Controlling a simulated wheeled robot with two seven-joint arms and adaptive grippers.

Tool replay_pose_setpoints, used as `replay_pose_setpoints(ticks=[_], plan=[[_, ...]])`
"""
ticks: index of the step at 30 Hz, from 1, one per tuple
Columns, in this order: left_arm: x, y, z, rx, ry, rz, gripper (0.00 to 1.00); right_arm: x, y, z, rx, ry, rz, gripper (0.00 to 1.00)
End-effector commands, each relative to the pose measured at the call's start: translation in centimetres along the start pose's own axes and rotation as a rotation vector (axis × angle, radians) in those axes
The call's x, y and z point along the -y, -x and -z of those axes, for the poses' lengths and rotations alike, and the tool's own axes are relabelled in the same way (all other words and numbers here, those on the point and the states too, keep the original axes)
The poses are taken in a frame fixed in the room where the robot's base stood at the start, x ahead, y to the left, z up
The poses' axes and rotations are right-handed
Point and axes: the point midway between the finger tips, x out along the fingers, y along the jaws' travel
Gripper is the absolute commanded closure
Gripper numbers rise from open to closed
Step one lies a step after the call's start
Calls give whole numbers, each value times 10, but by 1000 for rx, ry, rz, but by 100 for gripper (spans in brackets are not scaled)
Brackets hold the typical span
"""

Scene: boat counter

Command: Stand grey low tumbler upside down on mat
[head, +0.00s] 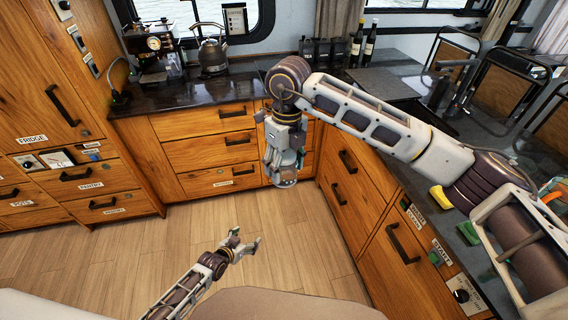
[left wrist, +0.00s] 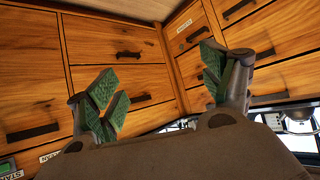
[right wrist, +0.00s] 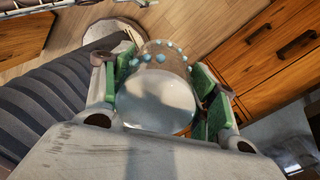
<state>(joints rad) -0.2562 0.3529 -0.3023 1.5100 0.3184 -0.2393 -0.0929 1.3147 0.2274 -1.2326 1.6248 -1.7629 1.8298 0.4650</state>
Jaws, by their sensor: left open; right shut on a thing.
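My right gripper (head: 284,160) is shut on the grey low tumbler (head: 286,178), holding it in the air over the floor, in front of the corner drawers. In the right wrist view the see-through tumbler (right wrist: 158,95), with pale blue dots, sits between the green finger pads (right wrist: 163,95). I cannot tell for sure which end is its mouth. A flat dark grey mat (head: 382,84) lies on the counter to the right, apart from the tumbler. My left gripper (head: 247,238) is open and empty, low over the floor; its spread fingers show in the left wrist view (left wrist: 160,85).
The dark counter (head: 190,92) carries a kettle (head: 213,56), a coffee machine (head: 158,50) and bottles (head: 362,45). A faucet (head: 440,92) stands right of the mat. A yellow sponge (head: 440,198) lies near the right counter edge. The wooden floor (head: 140,250) is clear.

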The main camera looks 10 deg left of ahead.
Motion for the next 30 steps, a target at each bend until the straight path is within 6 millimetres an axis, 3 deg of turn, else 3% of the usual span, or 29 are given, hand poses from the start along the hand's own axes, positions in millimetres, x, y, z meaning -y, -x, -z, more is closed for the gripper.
replay_pose_setpoints(ticks=[3, 14, 30], plan=[[3, -4, -41, 64, 13, 19, 19, 0, 0, 0, 1, 0, 0, 73], [3, -1, -159, 246, 39, 59, 19, 0, 0, 0, 1, 0, 0, 73], [-29, 44, -328, 524, 73, 78, 19, 0, 0, 0, 1, 0, 0, 73]])
